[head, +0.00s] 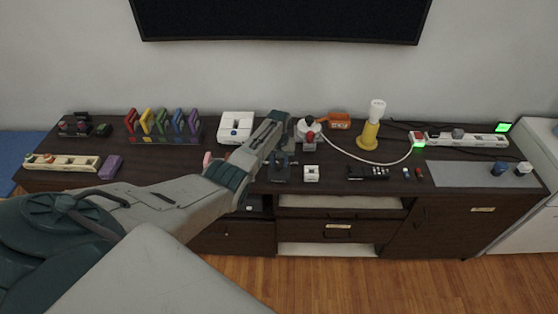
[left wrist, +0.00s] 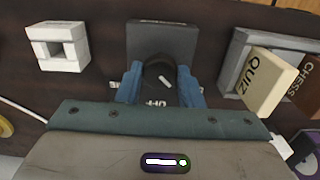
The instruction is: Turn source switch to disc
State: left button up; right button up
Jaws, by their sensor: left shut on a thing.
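The source switch (head: 281,177) is a small dark grey box on the dark wooden cabinet top, near the front edge. In the left wrist view its box (left wrist: 162,42) carries a round black knob (left wrist: 159,72) with a white pointer mark. My left gripper (head: 279,161) reaches over it from the left. In the left wrist view its two blue fingers (left wrist: 161,87) stand on either side of the knob, shut on it. My right gripper is not in view.
A white block (head: 311,173) with a square opening stands right of the switch. A cream QUIZ block (left wrist: 266,80) and a brown CHESS block (left wrist: 306,84) sit in a grey holder on the other side.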

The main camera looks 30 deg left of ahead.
aim_at(279, 163)
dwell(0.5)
pick_arm(q)
jog(key=o, duration=1)
jog(key=shift+c, duration=0.2)
notch_tip(279, 163, up, 11)
jog(key=b, duration=0.1)
jog(key=shift+f, duration=0.1)
